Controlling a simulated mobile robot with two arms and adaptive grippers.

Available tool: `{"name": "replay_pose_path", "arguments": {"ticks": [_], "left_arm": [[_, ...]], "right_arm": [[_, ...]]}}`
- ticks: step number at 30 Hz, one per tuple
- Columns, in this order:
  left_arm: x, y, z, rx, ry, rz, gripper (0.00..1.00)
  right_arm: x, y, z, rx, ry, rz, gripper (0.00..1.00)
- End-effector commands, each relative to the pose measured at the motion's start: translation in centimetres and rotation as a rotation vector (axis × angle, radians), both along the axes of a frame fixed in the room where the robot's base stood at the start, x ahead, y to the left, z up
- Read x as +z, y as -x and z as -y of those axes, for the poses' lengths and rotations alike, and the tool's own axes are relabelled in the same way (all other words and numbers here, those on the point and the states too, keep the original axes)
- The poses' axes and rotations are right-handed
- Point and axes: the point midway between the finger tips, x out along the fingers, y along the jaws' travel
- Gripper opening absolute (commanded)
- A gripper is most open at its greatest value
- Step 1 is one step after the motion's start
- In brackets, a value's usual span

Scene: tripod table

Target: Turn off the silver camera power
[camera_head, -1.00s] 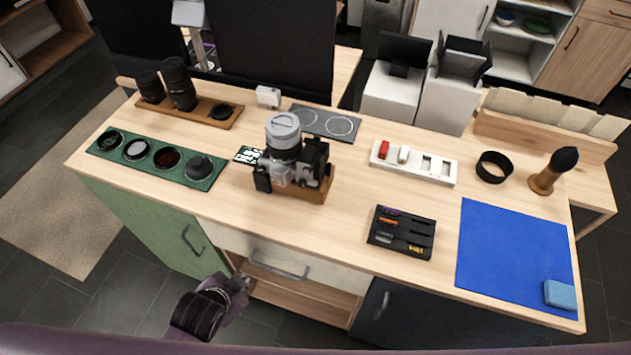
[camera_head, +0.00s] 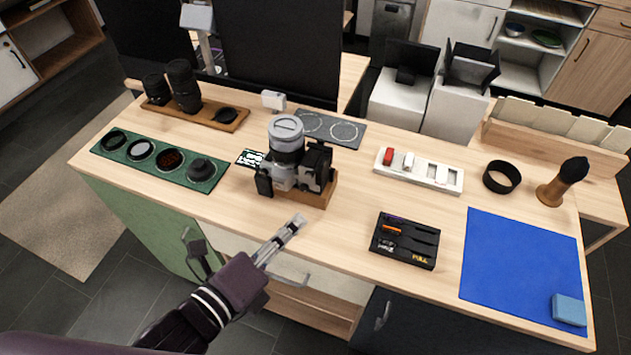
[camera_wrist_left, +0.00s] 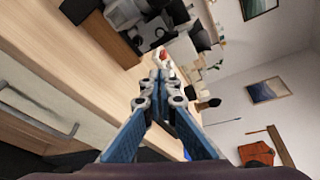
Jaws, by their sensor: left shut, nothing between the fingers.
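The silver camera (camera_head: 286,172) stands upright on a wooden block (camera_head: 318,192) in the middle of the table, its silver lens pointing up. A black part sits at its right side. The power switch is too small to make out. My left gripper (camera_head: 298,221) is shut and empty, in front of and below the camera, near the table's front edge, apart from it. In the left wrist view the shut fingers (camera_wrist_left: 160,75) show, with the camera (camera_wrist_left: 122,12) partly cut off at the top left. My right gripper is not in view.
A green tray (camera_head: 128,158) with round filters lies left. A black tray (camera_head: 405,240) and blue mat (camera_head: 520,265) lie right. A white charger strip (camera_head: 420,172) sits behind them. An open drawer is under the front edge. Bare wood lies left of the black tray.

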Motion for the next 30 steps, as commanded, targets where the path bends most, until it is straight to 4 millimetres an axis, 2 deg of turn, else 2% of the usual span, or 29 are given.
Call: {"name": "replay_pose_path", "arguments": {"ticks": [6,18,23,30], "left_arm": [[1.1,0.7,1.2,-0.074,-0.068,0.099,0.0],[1.1,0.5,1.3,-0.072,-0.067,0.099,0.0],[0.9,-0.9,2.1,-0.071,-0.066,0.102,0.0],[0.2,-4.8,4.8,-0.069,-0.064,0.1,0.0]], "right_arm": [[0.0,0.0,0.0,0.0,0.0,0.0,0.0],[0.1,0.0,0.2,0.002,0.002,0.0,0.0],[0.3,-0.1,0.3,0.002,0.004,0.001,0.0],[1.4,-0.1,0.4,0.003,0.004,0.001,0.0]]}}
